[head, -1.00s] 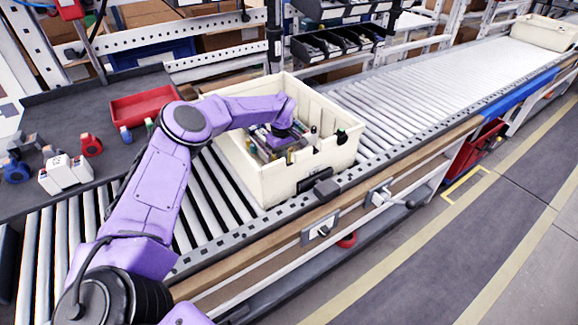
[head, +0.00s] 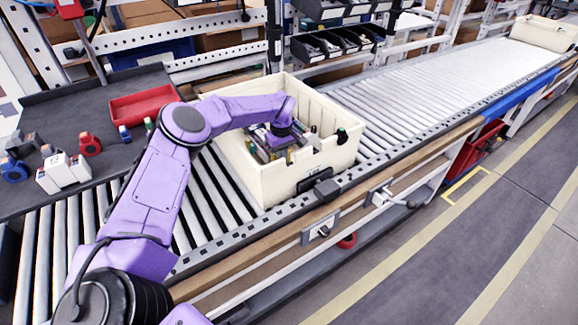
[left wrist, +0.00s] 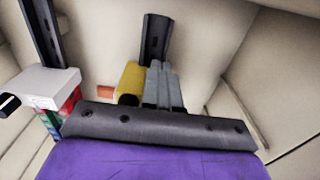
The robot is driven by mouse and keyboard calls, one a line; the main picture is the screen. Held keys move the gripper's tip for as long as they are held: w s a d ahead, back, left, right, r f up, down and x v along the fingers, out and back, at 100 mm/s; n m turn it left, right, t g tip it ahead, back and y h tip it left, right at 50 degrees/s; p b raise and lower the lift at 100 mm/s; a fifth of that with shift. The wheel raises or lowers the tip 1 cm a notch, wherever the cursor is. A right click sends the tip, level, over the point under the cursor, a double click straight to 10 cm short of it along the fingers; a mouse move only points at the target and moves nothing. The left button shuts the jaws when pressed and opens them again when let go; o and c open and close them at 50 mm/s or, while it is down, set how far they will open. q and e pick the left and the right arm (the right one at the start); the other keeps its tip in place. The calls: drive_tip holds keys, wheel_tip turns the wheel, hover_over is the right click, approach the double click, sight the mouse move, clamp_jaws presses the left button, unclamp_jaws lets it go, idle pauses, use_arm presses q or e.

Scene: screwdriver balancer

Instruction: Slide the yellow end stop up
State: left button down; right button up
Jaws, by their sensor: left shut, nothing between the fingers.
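The yellow end stop (left wrist: 131,82) shows in the left wrist view as a short yellow block, just left of my left gripper's fingers. A dark slotted rail (left wrist: 155,38) runs upward behind it. My left gripper (left wrist: 164,72) is shut with nothing between its grey fingers, which lie close beside the yellow block; I cannot tell whether they touch it. In the head view my left gripper (head: 272,143) reaches down inside the cream bin (head: 262,183), and its fingertips are hard to make out there. My right gripper is not in view.
The bin's walls surround my left gripper. A white-topped block (left wrist: 45,82) and a second dark rail (left wrist: 42,32) stand to its left. The bin sits on a roller conveyor (head: 430,80), with a red tray (head: 143,105) on the dark table at left.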

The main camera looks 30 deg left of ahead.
use_arm(q)
drive_tip(key=shift+a, duration=0.1)
drive_tip(key=shift+s+d, duration=0.1)
drive_tip(key=shift+d, duration=0.2)
idle(0.7)
drive_tip(key=shift+r, duration=0.1)
drive_tip(key=shift+r+p, duration=0.55)
drive_tip(key=shift+r, duration=0.35)
wheel_tip(320, 180, up, 12)
drive_tip(key=p, duration=0.8)
drive_tip(key=shift+s+d+f, duration=0.15)
drive_tip(key=shift+d+f, duration=0.05)
drive_tip(key=shift+d, duration=0.2)
